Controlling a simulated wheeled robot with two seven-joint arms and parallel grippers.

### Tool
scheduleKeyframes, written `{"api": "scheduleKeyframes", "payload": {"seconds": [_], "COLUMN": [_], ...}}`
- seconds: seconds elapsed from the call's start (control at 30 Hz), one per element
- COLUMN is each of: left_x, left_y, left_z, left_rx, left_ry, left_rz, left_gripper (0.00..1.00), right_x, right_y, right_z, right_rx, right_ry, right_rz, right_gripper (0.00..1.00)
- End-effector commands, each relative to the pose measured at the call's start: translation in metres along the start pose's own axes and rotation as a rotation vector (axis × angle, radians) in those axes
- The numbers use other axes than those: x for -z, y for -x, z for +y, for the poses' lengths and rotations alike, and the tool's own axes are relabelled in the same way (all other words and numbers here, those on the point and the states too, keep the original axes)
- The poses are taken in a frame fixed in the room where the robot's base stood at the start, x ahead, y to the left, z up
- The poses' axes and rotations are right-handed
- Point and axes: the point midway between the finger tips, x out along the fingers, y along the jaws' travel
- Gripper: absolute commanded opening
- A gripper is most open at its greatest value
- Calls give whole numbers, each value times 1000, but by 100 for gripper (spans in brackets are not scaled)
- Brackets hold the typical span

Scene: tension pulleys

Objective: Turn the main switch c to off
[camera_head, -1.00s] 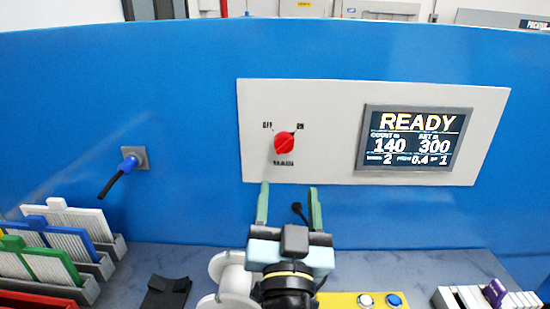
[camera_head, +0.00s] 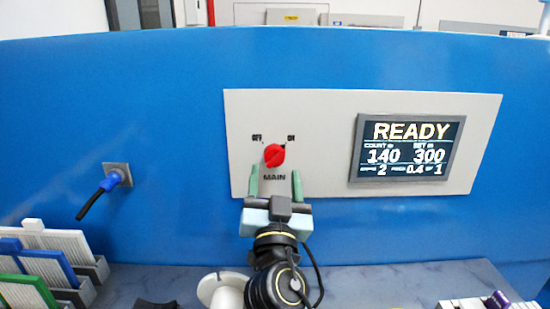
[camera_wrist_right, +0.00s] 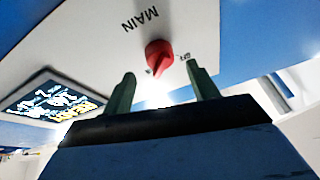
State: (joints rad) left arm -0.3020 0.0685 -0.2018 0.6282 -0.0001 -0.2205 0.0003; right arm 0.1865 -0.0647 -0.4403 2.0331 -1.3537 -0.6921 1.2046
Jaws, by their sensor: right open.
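The main switch (camera_head: 274,155) is a red rotary knob on a pale panel (camera_head: 315,110), with OFF printed at its upper left, ON at its upper right and MAIN below. A mark on the knob points to the upper right, toward ON. My right gripper (camera_head: 275,183) is open just below the knob, its two green fingers pointing up on either side of the MAIN label. In the right wrist view the knob (camera_wrist_right: 158,55) shows beyond and between the open fingertips (camera_wrist_right: 160,76), with nothing held. My left gripper is not in view.
A display (camera_head: 407,148) reading READY, 140 and 300 is on the panel's right. Card racks (camera_head: 50,265) stand lower left, a white spool (camera_head: 222,290) at the bottom.

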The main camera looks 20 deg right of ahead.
Motion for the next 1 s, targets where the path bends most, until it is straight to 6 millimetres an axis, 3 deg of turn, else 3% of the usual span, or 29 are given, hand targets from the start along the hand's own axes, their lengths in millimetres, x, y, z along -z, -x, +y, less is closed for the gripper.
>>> {"api": "scheduleKeyframes", "payload": {"seconds": [0.1,0.23,0.6,0.9,1.0], "left_x": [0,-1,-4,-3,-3], "left_y": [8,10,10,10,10], "left_z": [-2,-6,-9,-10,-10], "left_rx": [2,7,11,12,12], "left_ry": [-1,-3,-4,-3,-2], "left_rz": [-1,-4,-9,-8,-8], "left_gripper": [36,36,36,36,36], "right_x": [2,1,-1,-1,0], "right_y": [-19,-30,-34,-33,-33], "right_z": [-1,0,0,0,0], "right_rx": [1,0,0,0,1], "right_ry": [2,0,0,0,0], "right_rz": [1,1,-1,-1,-1], "right_gripper": [59,59,58,18,15]}}
